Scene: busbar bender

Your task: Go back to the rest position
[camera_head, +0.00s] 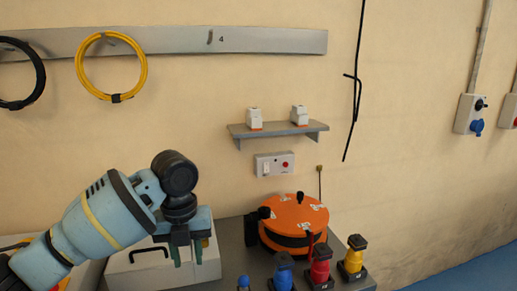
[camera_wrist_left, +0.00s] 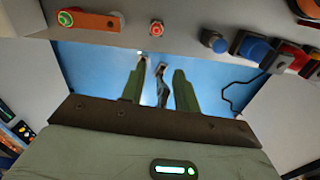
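My left gripper (camera_head: 187,254) hangs pointing down at the end of my pale blue arm, in front of a white box (camera_head: 135,268) with a black handle. Its two green fingers stand apart, and the left wrist view also shows the open left gripper (camera_wrist_left: 160,76). No held object is clear between the fingers; a dark thin shape shows there against the blue floor (camera_wrist_left: 100,65). The orange round bender (camera_head: 298,222) stands on the grey bench, to the right of the gripper and apart from it. My right gripper is out of view.
Blue (camera_head: 283,271), red (camera_head: 319,266) and yellow (camera_head: 354,256) connectors stand along the bench's front right. A shelf (camera_head: 280,131) with two white devices and a switch box (camera_head: 274,164) are on the wall. A yellow cable coil (camera_head: 144,72) hangs at upper left. Space above the gripper is clear.

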